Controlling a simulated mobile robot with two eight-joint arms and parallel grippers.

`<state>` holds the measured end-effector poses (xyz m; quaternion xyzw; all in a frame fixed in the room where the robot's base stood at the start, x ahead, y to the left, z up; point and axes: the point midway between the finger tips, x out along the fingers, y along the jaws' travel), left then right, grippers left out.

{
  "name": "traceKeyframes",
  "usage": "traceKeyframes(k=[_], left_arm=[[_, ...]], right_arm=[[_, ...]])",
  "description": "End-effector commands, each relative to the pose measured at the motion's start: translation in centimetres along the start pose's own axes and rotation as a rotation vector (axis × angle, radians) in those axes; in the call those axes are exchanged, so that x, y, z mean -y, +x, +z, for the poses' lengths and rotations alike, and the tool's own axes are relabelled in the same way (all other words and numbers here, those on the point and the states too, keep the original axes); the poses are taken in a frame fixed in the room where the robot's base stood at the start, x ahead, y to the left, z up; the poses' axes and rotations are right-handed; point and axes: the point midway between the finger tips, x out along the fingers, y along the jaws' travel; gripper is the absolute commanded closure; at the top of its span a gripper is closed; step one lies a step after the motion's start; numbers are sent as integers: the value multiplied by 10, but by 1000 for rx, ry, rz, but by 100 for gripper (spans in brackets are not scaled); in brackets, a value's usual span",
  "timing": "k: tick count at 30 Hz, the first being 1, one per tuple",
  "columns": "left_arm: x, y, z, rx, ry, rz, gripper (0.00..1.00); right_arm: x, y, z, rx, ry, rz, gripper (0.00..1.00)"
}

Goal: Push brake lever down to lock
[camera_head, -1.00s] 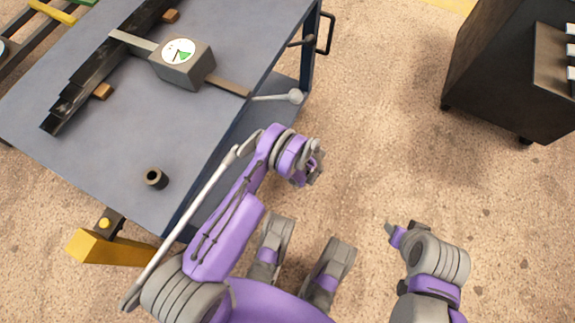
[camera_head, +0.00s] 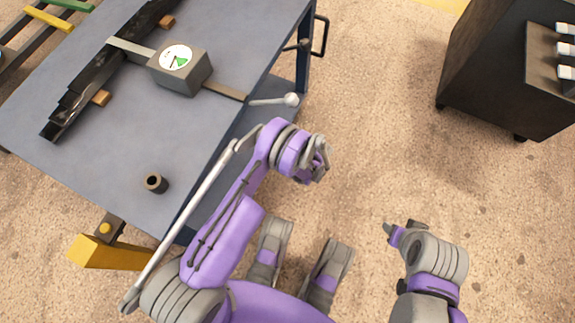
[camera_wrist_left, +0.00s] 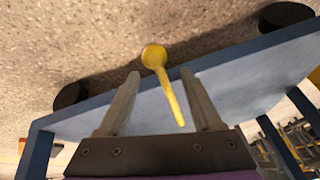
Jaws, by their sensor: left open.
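A yellow lever (camera_wrist_left: 168,92) with a round knob shows in the left wrist view, between the two fingers of my left gripper (camera_wrist_left: 160,97). The fingers are open, one on each side of the lever; I see no clear contact. In the head view my left gripper (camera_head: 320,160) is beside the right edge of the blue-grey cart (camera_head: 215,125), and the yellow lever is not seen near it. My right gripper (camera_head: 392,230) is at the lower right, over the floor, too small to tell its jaws.
On the cart are a grey box with a dial (camera_head: 182,70), a dark ring (camera_head: 155,183) and a black leaf spring (camera_head: 110,72). A silver ball-ended rod (camera_head: 275,100) sticks out at the cart's right edge. A dark cabinet (camera_head: 495,70) stands right; floor between is clear.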

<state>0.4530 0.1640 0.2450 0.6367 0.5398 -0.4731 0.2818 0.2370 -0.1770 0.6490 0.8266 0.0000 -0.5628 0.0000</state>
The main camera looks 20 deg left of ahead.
Motion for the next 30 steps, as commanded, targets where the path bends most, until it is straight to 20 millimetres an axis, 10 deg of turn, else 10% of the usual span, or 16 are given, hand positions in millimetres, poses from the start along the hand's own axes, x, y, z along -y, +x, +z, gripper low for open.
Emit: traceKeyframes(k=[7,18,30], left_arm=[[0,-38,0,0,1,2,34],[-1,-44,0,0,0,1,34],[5,-50,-11,120,517,64,100]], right_arm=[[0,-9,-2,-1,0,0,50],[0,-9,-2,-1,0,0,50],[0,-12,-2,-2,0,0,50]])
